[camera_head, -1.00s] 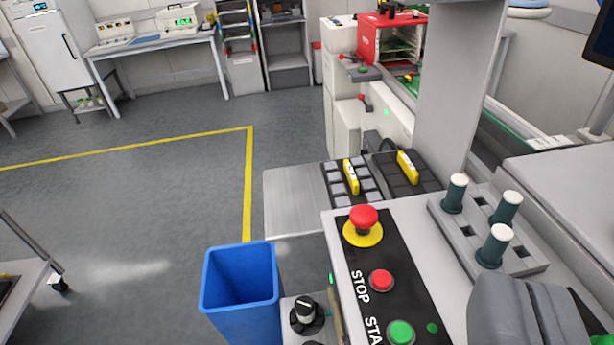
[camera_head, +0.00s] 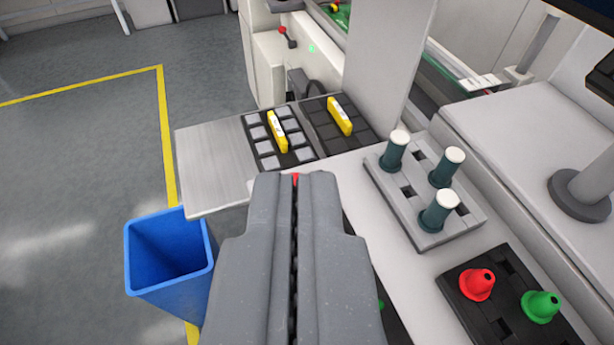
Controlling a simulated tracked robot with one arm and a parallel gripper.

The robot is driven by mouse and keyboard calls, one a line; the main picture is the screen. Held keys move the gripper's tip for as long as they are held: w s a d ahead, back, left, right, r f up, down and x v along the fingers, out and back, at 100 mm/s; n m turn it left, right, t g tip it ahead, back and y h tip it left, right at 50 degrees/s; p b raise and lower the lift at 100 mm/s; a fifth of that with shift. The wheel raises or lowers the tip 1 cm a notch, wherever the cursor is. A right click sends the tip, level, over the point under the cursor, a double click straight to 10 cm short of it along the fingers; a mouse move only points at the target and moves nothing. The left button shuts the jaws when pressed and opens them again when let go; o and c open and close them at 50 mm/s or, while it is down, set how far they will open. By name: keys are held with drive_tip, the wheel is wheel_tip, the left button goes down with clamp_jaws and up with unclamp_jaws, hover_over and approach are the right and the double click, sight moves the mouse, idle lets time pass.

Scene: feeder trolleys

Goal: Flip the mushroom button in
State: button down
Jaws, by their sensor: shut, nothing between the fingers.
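My gripper (camera_head: 295,180) is shut and empty, pointing forward in the lower middle of the view. The red mushroom button (camera_head: 296,176) is almost wholly hidden behind the fingertips; only a small speck of red shows at the gap between them. Its yellow collar and the black panel with the STOP and START buttons are hidden by the gripper, apart from a bit of green at the right edge of the gripper. I cannot tell whether the fingertips touch the button.
A grey rack (camera_head: 408,216) with three dark green, white-topped pegs stands right of the gripper. A black tray (camera_head: 517,268) holds a red and a green cone. A blue bin (camera_head: 168,290) stands at left. Yellow pieces (camera_head: 277,131) lie on black grid pads beyond.

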drive_tip(key=w+d+f+n+g+y+p, duration=0.2)
drive_tip(key=w+f+g+p, duration=0.4)
drive_tip(key=w+f+p, duration=0.6)
drive_tip(key=shift+w+d+f+n+y+p, duration=0.25)
drive_tip(key=shift+w+n+p, duration=0.65)
drive_tip(key=shift+p, duration=3.85)
drive_tip(key=shift+a+y, duration=0.15)
drive_tip(key=shift+y, duration=0.1)
drive_tip(key=x, duration=0.9)
drive_tip(key=shift+f, duration=0.1)
drive_tip(key=f, duration=0.3)
drive_tip(key=shift+w+a+f+p, duration=0.1)
drive_tip(key=shift+w+f+p, duration=0.05)
drive_tip(key=shift+w+p, duration=0.15)
drive_tip(key=shift+f, duration=0.6)
